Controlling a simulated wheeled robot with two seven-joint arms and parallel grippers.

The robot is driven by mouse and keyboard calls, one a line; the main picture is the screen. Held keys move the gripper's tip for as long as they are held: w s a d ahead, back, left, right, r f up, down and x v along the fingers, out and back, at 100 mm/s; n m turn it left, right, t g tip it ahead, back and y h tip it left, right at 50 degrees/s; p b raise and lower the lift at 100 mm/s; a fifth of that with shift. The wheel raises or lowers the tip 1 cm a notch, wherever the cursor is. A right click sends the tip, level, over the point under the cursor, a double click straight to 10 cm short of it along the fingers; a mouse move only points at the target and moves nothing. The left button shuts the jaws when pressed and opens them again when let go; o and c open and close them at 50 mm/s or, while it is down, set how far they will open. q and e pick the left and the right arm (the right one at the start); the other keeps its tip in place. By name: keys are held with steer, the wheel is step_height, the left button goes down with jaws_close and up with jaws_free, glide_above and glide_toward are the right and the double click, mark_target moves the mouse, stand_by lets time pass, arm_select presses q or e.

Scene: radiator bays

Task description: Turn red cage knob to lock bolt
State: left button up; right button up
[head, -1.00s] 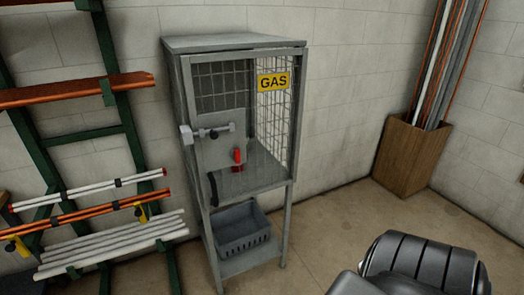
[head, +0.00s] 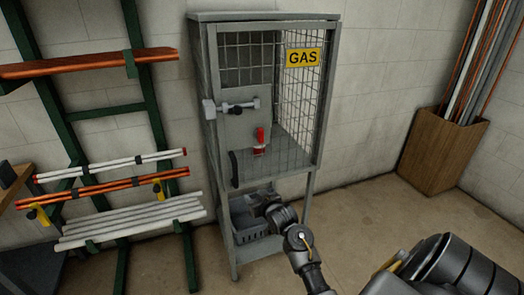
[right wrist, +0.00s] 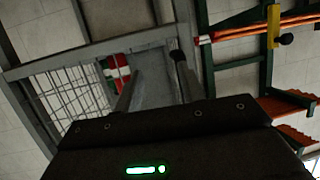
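The grey gas cage (head: 333,100) stands against the wall. Its red knob (head: 260,136) sits upright on the grey door plate, with a red-and-white patch just below it. The bolt (head: 236,108) lies roughly level across the upper plate between pale grey brackets. My right gripper (head: 262,200) is in front of the cage, below the knob and apart from it. In the right wrist view its two fingers (right wrist: 156,66) are spread with nothing between them. A red, white and green item (right wrist: 117,72) shows beyond the left finger; I cannot tell whether it is the knob. My left gripper is not in view.
A black door handle (head: 234,169) is at the plate's lower left. A grey crate (head: 250,228) sits on the cage's lower shelf, partly behind my gripper. A green rack (head: 150,105) with pipes stands left. A wooden box (head: 440,150) of pipes stands right. Floor between is clear.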

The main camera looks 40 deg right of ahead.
steer(key=s+d+r+m+t+h+b, duration=0.15)
steer(key=d+r, duration=0.25)
steer(key=r, duration=0.9)
steer(key=t+h, duration=0.2)
glide_toward(262, 136)
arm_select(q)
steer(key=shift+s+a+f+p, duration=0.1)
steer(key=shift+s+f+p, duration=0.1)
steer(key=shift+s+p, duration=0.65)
arm_select(e)
steer(key=shift+g+y, duration=0.25)
steer(key=x, duration=0.9)
steer(key=shift+w+d+r, duration=0.2)
steer(key=shift+w+r, duration=0.1)
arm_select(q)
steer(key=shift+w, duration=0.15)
arm_select(e)
jaws_close()
